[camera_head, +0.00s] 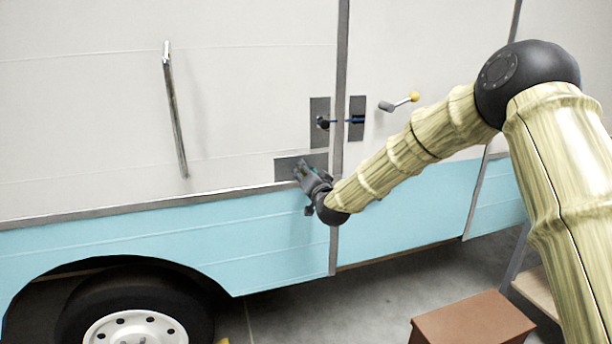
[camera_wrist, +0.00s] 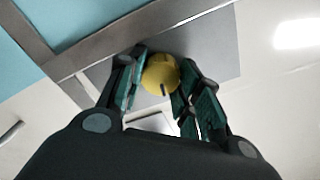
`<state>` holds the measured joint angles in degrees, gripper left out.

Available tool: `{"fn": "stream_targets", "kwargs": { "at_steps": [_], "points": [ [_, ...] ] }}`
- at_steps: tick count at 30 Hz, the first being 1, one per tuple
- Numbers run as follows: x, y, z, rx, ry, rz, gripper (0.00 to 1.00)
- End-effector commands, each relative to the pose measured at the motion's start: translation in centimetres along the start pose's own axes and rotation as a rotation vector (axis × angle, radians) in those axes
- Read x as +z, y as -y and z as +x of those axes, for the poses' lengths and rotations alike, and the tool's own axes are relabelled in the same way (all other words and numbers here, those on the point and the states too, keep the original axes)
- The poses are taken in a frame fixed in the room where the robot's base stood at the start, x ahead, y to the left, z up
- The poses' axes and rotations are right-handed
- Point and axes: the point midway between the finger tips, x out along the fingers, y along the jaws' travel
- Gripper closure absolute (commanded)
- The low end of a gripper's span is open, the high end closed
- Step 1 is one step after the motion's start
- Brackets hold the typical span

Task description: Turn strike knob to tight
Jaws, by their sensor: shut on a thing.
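The yellow round strike knob (camera_wrist: 158,72), with a dark pointer mark on its face, sits on a grey metal plate (camera_wrist: 215,52) in the wrist view. My gripper (camera_wrist: 163,78) has one finger on either side of it and is shut on it. In the head view my gripper (camera_head: 303,172) is at the lower grey plate (camera_head: 284,168) on the camper's side, just left of the vertical seam. There the knob is hidden behind my gripper. No labels on the plate can be read, so I cannot tell which setting the mark points to.
Above are two dark plates, the left one (camera_head: 319,107) with a dark latch part and the right one (camera_head: 357,104) across the seam. A long handle (camera_head: 175,115) is at left. A brown box (camera_head: 474,320) stands at lower right.

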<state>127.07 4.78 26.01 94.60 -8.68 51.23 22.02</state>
Motion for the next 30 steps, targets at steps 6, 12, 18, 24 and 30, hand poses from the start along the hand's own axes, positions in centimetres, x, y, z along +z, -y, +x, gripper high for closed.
{"fn": "stream_targets", "kwargs": {
  "at_steps": [6,12,18,24,30],
  "points": [
    [0.28,-0.17,-0.08,0.003,0.004,-0.115,0.90],
    [0.32,-0.17,-0.09,0.003,0.005,-0.171,0.90],
    [0.32,-0.22,-0.10,0.003,0.005,-0.190,0.90],
    [0.32,-0.23,-0.10,0.004,0.006,-0.190,0.90],
    [0.30,-0.22,-0.10,0.003,0.005,-0.190,0.53]
  ]
}}
